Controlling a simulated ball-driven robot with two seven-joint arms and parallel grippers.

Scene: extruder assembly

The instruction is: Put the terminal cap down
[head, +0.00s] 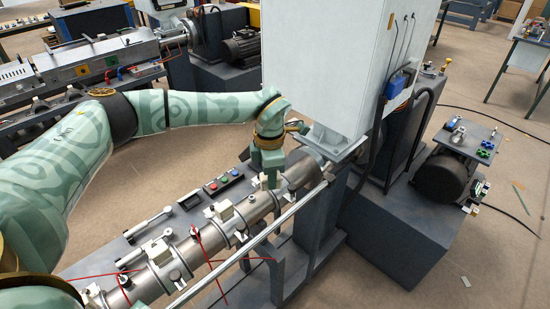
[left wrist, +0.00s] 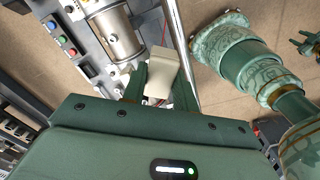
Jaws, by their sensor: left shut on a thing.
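My left gripper (head: 270,178) hangs over the far end of the metal barrel (head: 255,207), fingers pointing down. In the left wrist view my left gripper (left wrist: 160,80) is shut on the cream terminal cap (left wrist: 160,70), with a finger on each side of it. The cap cannot be made out clearly in the head view. Whether it touches the barrel cannot be told. At the upper right edge of the left wrist view, a dark green pronged shape (left wrist: 306,43) is cut off; it may be my right gripper.
Cream terminal boxes (head: 224,210) sit along the barrel. A button panel (head: 224,182) lies left of it, and a metal rail (head: 228,262) runs along its right. A tall white cabinet (head: 322,65) stands just behind my gripper. A small bench (head: 468,137) at right holds several small parts.

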